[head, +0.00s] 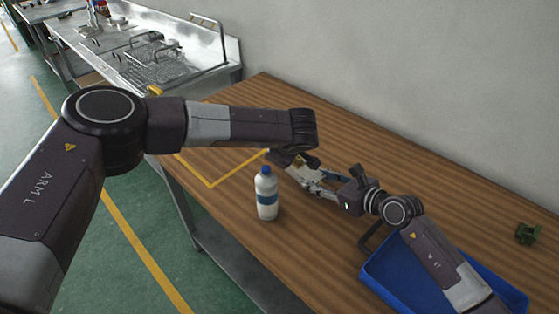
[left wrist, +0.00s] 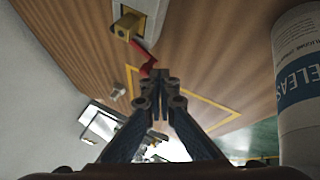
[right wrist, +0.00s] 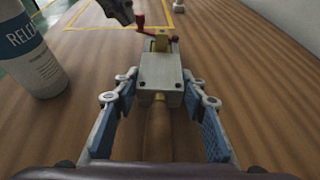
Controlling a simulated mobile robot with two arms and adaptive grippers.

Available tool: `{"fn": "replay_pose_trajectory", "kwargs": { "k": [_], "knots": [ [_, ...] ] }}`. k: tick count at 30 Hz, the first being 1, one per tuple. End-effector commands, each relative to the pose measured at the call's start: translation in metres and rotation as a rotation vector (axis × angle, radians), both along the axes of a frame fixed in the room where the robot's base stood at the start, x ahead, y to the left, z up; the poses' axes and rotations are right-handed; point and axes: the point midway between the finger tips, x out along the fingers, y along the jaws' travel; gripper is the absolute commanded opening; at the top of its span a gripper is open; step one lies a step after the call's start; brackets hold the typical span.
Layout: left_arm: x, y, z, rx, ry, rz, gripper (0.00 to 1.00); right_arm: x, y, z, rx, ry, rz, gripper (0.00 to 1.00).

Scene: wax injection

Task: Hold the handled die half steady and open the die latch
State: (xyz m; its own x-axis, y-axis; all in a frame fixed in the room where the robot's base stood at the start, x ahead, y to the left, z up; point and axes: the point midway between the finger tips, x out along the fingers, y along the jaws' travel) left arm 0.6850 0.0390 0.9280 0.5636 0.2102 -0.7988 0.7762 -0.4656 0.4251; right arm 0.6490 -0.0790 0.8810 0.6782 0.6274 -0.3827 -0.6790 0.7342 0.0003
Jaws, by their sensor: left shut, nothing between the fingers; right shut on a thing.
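The die shows in the right wrist view as a grey metal block (right wrist: 157,80) with a brass-coloured part (right wrist: 161,43) beyond it and a wooden handle (right wrist: 157,135) toward my wrist. My right gripper (right wrist: 160,78) is shut on the block's two sides; it also shows in the head view (head: 322,186). The red latch lever (right wrist: 141,21) is at the die's far end and also shows in the left wrist view (left wrist: 147,62). My left gripper (left wrist: 160,78) is shut and empty, its tips close beside the lever; contact cannot be told. In the head view, the arms mostly hide the die.
A white bottle with a blue band (head: 266,200) stands near the grippers. A blue tray (head: 383,287) lies under my right arm, and a small green object (head: 527,234) sits at the right. Yellow tape (head: 212,185) marks the wooden table. A wall bounds the back.

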Motion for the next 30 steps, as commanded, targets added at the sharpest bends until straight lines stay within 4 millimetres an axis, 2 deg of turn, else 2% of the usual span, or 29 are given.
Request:
{"fn": "replay_pose_trajectory", "kwargs": {
  "k": [3, 13, 24, 30],
  "knots": [
    [0.009, 0.009, -0.001, -0.001, 0.001, -0.077, 0.0, 0.0, 0.0, -0.001, -0.001, 0.001, 0.0, 0.0],
    [0.034, 0.016, -0.001, -0.004, 0.001, -0.392, 0.0, 0.0, 0.0, -0.001, -0.001, 0.0, 0.0, 0.0],
    [0.061, 0.014, -0.001, -0.007, 0.001, -0.71, 0.0, 0.0, 0.0, 0.0, -0.001, 0.0, 0.001, 0.0],
    [0.072, 0.01, 0.0, -0.005, -0.003, -0.801, 0.0, 0.0, 0.0, 0.0, -0.001, 0.0, 0.001, 0.0]
  ]
}}
